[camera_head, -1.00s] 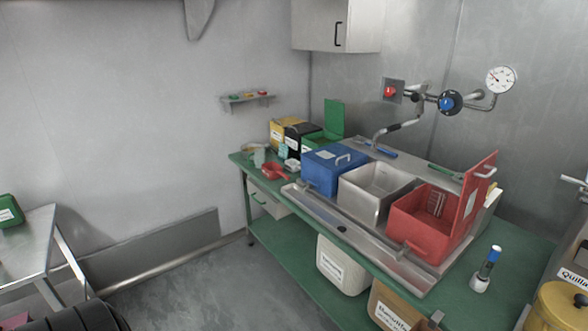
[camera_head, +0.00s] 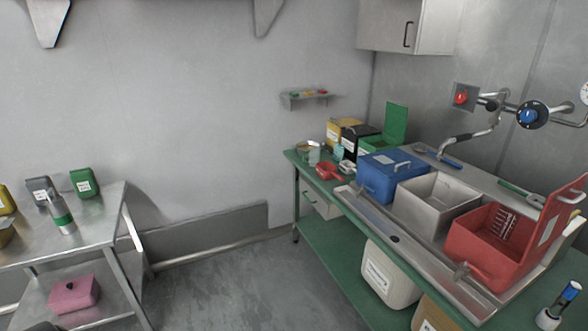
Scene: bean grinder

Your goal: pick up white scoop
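A small white object (camera_head: 347,165) lies on the far left end of the green table (camera_head: 316,224), beside a red scoop (camera_head: 328,171). It may be the white scoop, but it is too small to tell. Neither of my grippers is in view.
A blue bin (camera_head: 390,176), a steel basin (camera_head: 436,201) and an open red bin (camera_head: 492,240) line the green table. Yellow, black and green boxes stand behind. A steel table (camera_head: 95,215) with containers stands at left. Open floor (camera_head: 225,285) lies between the tables.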

